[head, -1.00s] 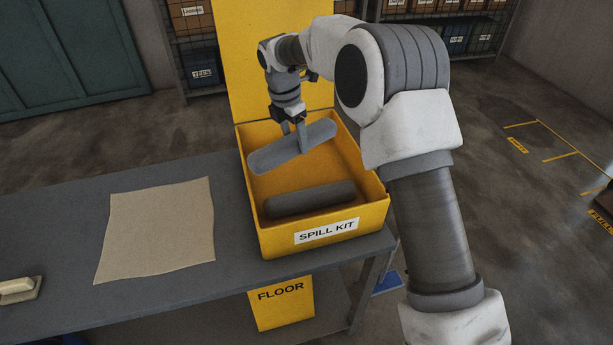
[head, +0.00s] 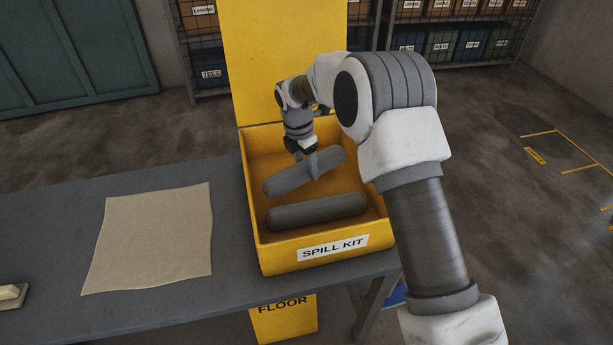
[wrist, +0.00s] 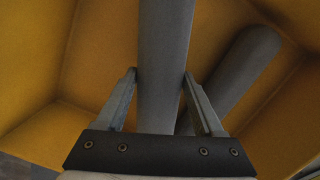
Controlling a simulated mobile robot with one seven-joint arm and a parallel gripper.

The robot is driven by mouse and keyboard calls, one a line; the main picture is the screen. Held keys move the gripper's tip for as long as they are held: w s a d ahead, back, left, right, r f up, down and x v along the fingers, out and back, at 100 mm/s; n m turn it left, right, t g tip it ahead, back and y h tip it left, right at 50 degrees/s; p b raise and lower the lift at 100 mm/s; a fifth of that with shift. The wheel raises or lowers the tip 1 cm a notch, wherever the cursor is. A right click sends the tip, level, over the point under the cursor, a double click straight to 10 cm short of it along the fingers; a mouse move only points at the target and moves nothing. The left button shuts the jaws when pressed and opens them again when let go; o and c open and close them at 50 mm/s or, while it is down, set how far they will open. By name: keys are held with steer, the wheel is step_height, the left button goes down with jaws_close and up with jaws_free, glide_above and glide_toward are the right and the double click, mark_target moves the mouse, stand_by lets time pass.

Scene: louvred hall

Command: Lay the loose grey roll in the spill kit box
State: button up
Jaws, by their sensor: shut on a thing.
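The yellow spill kit box (head: 259,222) stands on the bench with its lid raised at the back. A dark grey roll (head: 318,211) lies inside along the front wall, and it also shows in the wrist view (wrist: 246,72). My gripper (head: 310,166) is shut on a second, lighter grey roll (head: 284,183), around its middle. That held roll is tilted, its right end higher in the picture, and is over the back part of the box, seemingly within the walls. In the wrist view, my gripper (wrist: 160,88) has a finger on each side of the held roll (wrist: 164,40). Whether it touches the floor cannot be told.
A beige cloth (head: 150,240) lies flat on the grey bench (head: 228,205) left of the box. A pale block (head: 12,294) sits at the bench's left edge. A yellow container marked FLOOR (head: 284,320) is below. Shelves (head: 450,30) stand behind.

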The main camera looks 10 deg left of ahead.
mark_target(306, 175)
steer(key=shift+f, duration=1.75)
steer(key=shift+f, duration=0.1)
steer(key=o, duration=1.5)
steer(key=shift+c, duration=0.2)
